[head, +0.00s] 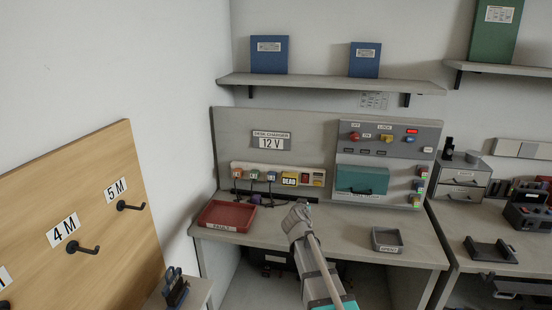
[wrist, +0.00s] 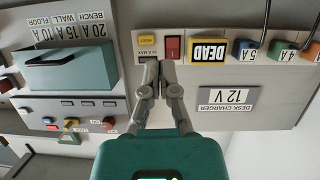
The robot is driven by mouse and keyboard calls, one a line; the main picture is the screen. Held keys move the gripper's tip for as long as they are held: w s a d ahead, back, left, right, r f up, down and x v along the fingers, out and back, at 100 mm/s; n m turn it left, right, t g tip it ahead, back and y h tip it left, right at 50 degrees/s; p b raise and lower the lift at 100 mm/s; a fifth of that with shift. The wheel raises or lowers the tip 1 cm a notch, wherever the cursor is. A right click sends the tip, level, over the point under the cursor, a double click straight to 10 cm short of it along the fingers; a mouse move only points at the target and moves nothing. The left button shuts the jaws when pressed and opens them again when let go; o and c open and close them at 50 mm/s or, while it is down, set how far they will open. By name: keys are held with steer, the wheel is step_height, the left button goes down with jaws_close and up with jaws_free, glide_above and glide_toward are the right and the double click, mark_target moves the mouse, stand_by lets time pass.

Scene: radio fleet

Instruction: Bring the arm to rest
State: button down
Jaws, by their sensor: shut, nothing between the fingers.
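My gripper (wrist: 151,77) is shut and empty in the wrist view, its fingertips together in front of the power strip. The wrist view is upside down. In the head view my arm reaches up from the bottom centre, with the gripper (head: 303,206) over the desk near the panel. In the wrist view a red switch (wrist: 174,48) is close to the fingertips, and the yellow DEAD label (wrist: 208,49) is to the right of it. I cannot tell whether the fingertips touch the strip.
A red tray (head: 224,216) lies on the desk's left and a small grey tray (head: 387,240) on its right. A control panel with a teal box (head: 362,179) stands behind. A shelf (head: 330,82) is above. A wooden board with hooks (head: 90,220) stands at left.

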steer(key=s+d+f+g, duration=0.1)
steer(key=s, duration=0.1)
steer(key=s+d+f+g, duration=0.1)
steer(key=s, duration=0.1)
steer(key=s+d+f+g, duration=0.1)
steer(key=s+f, duration=0.1)
steer(key=shift+s+d+m+h, duration=0.1)
steer(key=shift+d+m+h, duration=0.2)
steer(key=shift+d+h, duration=0.1)
steer(key=s+a+f+n+g+y, duration=0.1)
steer(key=s+f+n+g+y, duration=0.25)
steer(key=s, duration=0.85)
steer(key=s+a+f+g+y, duration=0.15)
steer(key=s+f+g, duration=0.4)
steer(key=s, duration=0.75)
step_height(320, 180, up, 13)
steer(key=g+p, duration=0.1)
steer(key=p, duration=1.1)
steer(key=shift+w+d+f+g, duration=0.15)
steer(key=shift+d+f+g, duration=0.1)
steer(key=shift+g, duration=0.15)
